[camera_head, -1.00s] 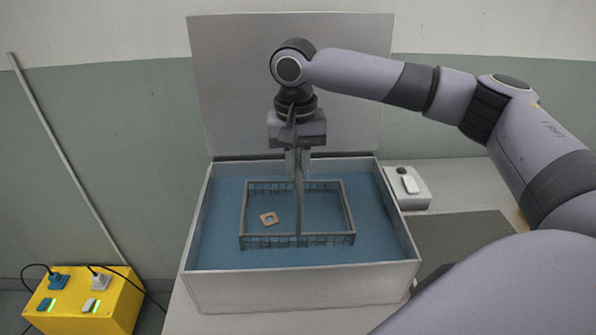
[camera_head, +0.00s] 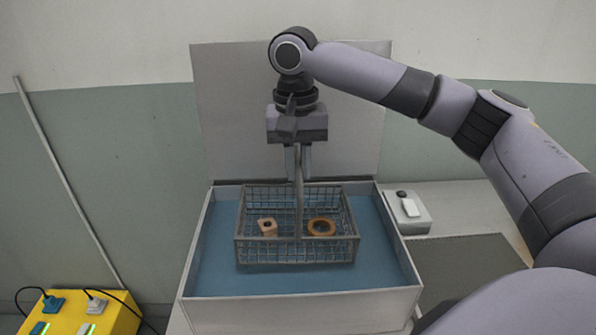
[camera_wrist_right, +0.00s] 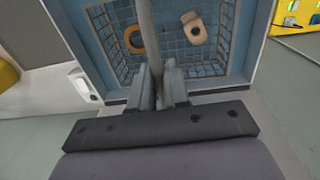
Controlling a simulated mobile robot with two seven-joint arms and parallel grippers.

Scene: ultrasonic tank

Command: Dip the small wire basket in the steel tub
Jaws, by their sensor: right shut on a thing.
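The small wire basket (camera_head: 296,250) is a grey mesh box with a tall flat handle (camera_head: 298,195). It hangs level over the blue liquid (camera_head: 215,265) of the steel tub (camera_head: 300,310). Its mesh walls show almost fully; I cannot tell whether its floor still touches the liquid. A tan nut-like part (camera_head: 267,227) and an orange-brown ring (camera_head: 321,227) lie in it. My right gripper (camera_head: 298,165) is shut on the handle, above the basket. In the right wrist view the fingers (camera_wrist_right: 160,88) grip the handle, with ring and nut beyond. My left gripper is not in view.
A raised lid (camera_head: 285,110) stands behind the tub. A small white box with a dial (camera_head: 409,212) is to its right, beside a dark mat (camera_head: 470,262). A yellow power box with plugs (camera_head: 75,315) is at lower left.

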